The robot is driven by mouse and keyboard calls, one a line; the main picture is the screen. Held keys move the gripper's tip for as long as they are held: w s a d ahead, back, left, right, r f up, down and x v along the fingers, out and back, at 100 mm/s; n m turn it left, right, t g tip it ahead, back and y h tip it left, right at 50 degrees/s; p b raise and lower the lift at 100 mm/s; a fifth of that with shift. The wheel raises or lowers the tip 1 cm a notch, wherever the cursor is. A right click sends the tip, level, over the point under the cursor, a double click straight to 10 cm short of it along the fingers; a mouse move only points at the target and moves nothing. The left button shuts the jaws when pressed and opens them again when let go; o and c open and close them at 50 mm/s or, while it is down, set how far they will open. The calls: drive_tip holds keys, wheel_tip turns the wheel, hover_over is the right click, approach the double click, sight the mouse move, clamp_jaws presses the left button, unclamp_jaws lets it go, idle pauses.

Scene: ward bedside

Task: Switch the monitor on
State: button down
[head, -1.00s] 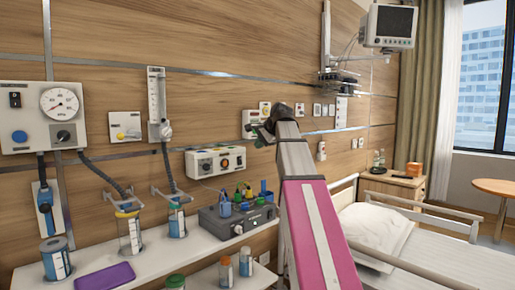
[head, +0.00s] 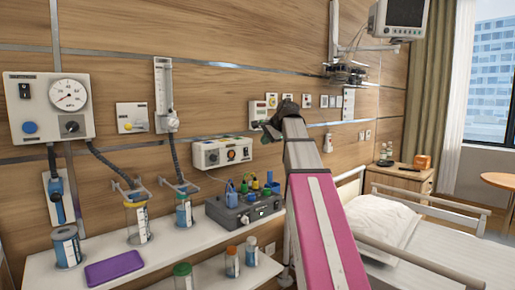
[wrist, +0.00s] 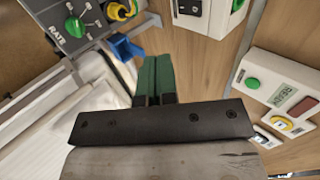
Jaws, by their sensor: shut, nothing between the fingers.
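The monitor (head: 402,14) hangs on a wall arm at the top right of the head view. Its screen is dark and its top edge is cut off. My gripper (head: 268,132) is in front of the wall, left of and below the monitor, partly hidden behind my own arm. In the wrist view my gripper (wrist: 155,64) shows two green fingers, closed together with nothing between them. The monitor cannot be made out in the wrist view.
A wall panel (wrist: 285,95) with a green button and small display is right of the fingers. A white box (wrist: 196,14) with a black switch is above. A grey unit (wrist: 72,20) with knobs is upper left. A bed (head: 430,235) stands at right, beside a cabinet (head: 400,178).

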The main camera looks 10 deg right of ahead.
sight(247, 153)
drive_tip(key=x, duration=0.4)
drive_tip(key=w+r+x, duration=0.1)
drive_tip(key=x, duration=0.6)
drive_tip(key=shift+w+a, duration=0.4)
drive_tip(key=shift+a, duration=0.1)
drive_tip(key=shift+w+a, duration=0.25)
drive_tip(key=shift+w, duration=0.1)
drive_tip(key=shift+w+a+f, duration=0.1)
drive_tip(key=shift+w, duration=0.05)
drive_tip(key=shift+r, duration=0.85)
